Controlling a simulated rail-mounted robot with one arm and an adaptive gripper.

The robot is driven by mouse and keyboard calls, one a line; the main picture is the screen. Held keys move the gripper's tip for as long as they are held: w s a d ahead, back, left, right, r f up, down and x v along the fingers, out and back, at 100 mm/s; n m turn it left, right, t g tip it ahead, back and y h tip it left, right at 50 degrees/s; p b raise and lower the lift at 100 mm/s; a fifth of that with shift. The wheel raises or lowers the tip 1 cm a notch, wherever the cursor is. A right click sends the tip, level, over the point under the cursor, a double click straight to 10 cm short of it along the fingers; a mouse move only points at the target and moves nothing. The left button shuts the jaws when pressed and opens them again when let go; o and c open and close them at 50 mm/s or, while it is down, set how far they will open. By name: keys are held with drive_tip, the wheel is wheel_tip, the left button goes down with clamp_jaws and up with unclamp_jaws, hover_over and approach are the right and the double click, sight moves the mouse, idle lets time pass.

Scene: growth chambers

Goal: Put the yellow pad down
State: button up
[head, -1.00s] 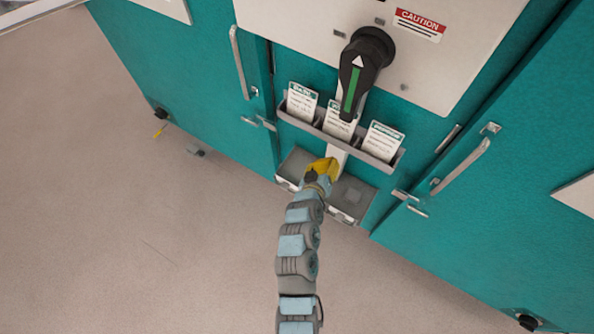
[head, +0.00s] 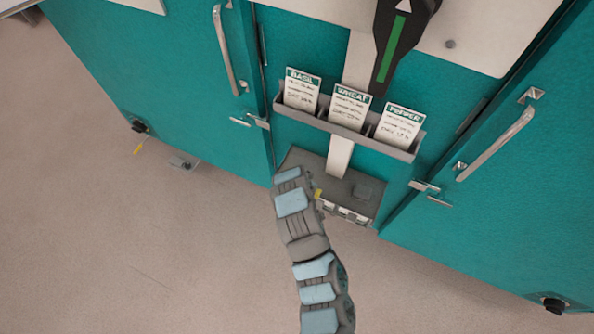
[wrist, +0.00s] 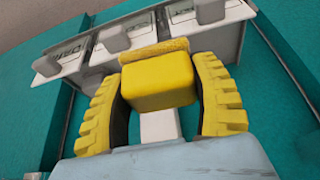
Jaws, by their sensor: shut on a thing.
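In the wrist view my gripper (wrist: 160,72) has its two ribbed yellow fingers closed around the yellow pad (wrist: 155,88), a block with a rough strip along its upper edge. The pad is held between the fingers, in front of the card holder in that view. In the head view my arm hides most of the gripper and pad. Only a small yellow bit shows beside the arm, over the grey shelf (head: 337,186); I cannot tell whether it is pad or finger. Whether the pad touches anything is not visible.
A grey card holder (head: 340,134) with three cards is above the shelf. A large black handle (head: 392,45) with a green stripe is higher up. Teal doors with metal handles (head: 497,143) flank the shelf.

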drive_tip(key=shift+d, duration=0.1)
drive_tip(key=shift+w+f, duration=0.3)
drive_tip(key=shift+w, duration=0.1)
drive_tip(key=w+f, duration=0.1)
drive_tip(key=w, duration=0.2)
drive_tip(key=w+a+f+b, duration=0.1)
drive_tip(key=w+f, duration=0.1)
drive_tip(key=w, duration=0.1)
drive_tip(key=w+f, duration=0.2)
drive_tip(key=w, duration=0.1)
drive_tip(key=shift+w+a, duration=0.15)
drive_tip(key=shift+a, duration=0.05)
drive_tip(key=shift+w+a+f+b, duration=0.15)
drive_tip(key=shift+w+f+b, duration=0.8)
drive_tip(key=shift+w+f, duration=0.65)
drive_tip(key=shift+f, duration=0.1)
